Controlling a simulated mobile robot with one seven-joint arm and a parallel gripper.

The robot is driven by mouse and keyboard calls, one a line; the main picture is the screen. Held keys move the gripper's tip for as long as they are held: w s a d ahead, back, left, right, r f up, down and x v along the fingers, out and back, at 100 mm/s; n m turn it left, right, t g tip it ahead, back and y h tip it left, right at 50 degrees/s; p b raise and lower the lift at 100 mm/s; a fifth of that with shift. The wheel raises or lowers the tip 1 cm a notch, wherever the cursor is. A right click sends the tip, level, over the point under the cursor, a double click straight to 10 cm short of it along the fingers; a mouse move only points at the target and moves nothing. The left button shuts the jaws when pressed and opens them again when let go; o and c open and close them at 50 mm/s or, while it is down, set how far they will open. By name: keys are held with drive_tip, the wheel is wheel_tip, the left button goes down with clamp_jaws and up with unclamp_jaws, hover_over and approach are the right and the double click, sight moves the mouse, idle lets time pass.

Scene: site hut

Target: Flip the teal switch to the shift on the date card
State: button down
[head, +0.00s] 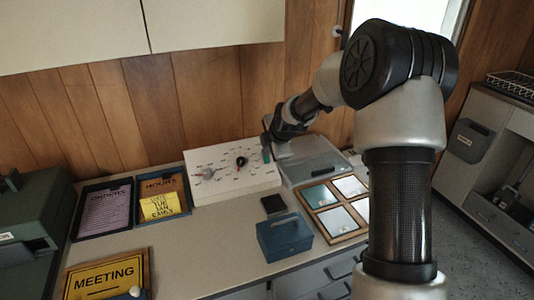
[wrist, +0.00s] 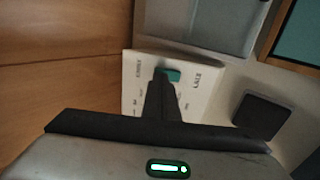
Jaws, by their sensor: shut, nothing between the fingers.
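The white panel (head: 232,183) stands on the counter against the wood wall, with printed labels and dials. Its teal switch (head: 266,156) is at the right end, just under my gripper (head: 268,146). In the wrist view the teal switch (wrist: 173,75) shows right at my shut fingertips (wrist: 160,80), partly covered by them; contact cannot be told. A label at left there looks like EARLY, the one at right like LATE. Which way the switch leans is unclear. A yellow handwritten card (head: 159,205) lies on the HOURS board (head: 163,187); its last line looks like EARLY.
The panel also carries a black knob (head: 241,161) and a grey knob (head: 208,173). A clear-lidded grey box (head: 310,162) stands close right of the panel. A blue box (head: 284,237), a small black block (head: 273,204) and a framed tile tray (head: 306,202) are in front.

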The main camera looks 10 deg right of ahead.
drive_tip(key=shift+w+f, duration=0.2)
drive_tip(key=shift+w+a+r+g+p, duration=0.15)
drive_tip(key=shift+w+r+g+p, duration=0.2)
drive_tip(key=shift+p, duration=0.75)
drive_tip(key=shift+s+f+b, duration=0.15)
drive_tip(key=shift+f+b, duration=0.3)
drive_tip(key=shift+f, duration=0.05)
drive_tip(key=shift+s, duration=0.1)
drive_tip(key=shift+s+d+f+b, duration=0.2)
drive_tip(key=shift+s+f+b, duration=0.2)
drive_tip(key=shift+s, duration=0.25)
